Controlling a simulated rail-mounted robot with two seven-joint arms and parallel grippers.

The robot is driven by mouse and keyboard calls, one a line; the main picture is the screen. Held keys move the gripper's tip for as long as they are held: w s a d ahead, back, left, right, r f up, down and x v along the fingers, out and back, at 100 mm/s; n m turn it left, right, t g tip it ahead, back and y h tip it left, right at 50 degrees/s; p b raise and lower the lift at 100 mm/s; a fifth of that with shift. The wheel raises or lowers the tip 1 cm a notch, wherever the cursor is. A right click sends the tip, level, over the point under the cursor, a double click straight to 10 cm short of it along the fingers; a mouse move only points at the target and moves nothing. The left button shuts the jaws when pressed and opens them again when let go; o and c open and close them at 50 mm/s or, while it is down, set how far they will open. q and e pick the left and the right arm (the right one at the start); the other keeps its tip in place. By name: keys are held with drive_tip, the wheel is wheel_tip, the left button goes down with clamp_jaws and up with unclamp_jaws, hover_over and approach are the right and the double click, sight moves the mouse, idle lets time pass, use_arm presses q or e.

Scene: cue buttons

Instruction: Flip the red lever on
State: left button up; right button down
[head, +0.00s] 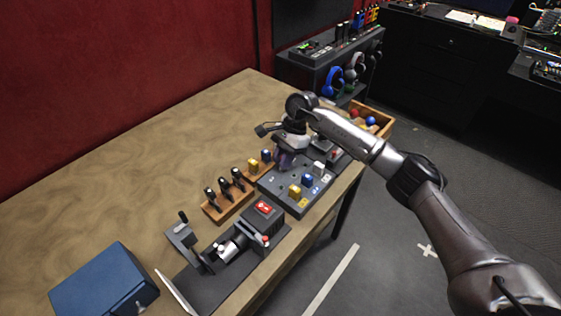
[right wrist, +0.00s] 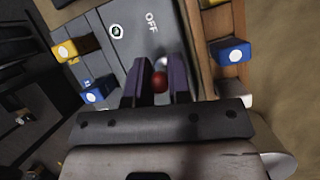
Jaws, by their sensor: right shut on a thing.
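My right gripper (head: 285,160) is over the grey control panel (head: 290,203) on the wooden table, its purple fingers pointing down. In the right wrist view, my right gripper (right wrist: 160,80) is shut on the red lever (right wrist: 159,83), whose round red knob sits between the two fingers. A silvery round part shows just beyond the knob. The panel (right wrist: 135,50) carries the printed word OFF and a round white symbol beyond the fingertips. The lever's shaft and base are hidden, so its tilt cannot be told. In the head view the fingers hide the lever. My left gripper is not in view.
Yellow (head: 294,191), blue (head: 307,180) and white (head: 319,168) switches stand on the panel near the gripper. A wooden rack (head: 228,207) with dark-handled pieces, a black device with a red label (head: 263,208) and a blue box (head: 103,283) lie to the left. The table's back left is clear.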

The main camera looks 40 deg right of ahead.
drive_tip(key=y, duration=0.1)
drive_tip(key=d+y+b, duration=0.1)
drive_tip(key=y+b, duration=0.1)
drive_tip(key=shift+w+d+f, duration=0.1)
drive_tip(key=shift+d+f, duration=0.05)
drive_tip(key=shift+f, duration=0.1)
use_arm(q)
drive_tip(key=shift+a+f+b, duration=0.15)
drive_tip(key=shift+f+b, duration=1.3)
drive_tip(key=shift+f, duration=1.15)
use_arm(e)
drive_tip(key=shift+d+g+y, duration=0.2)
drive_tip(key=shift+d+y, duration=0.05)
drive_tip(key=shift+y, duration=0.5)
drive_tip(key=shift+d+g+y, duration=0.2)
drive_tip(key=shift+y, duration=0.55)
drive_tip(key=c, duration=1.1)
unclamp_jaws()
drive_tip(key=shift+o, duration=0.2)
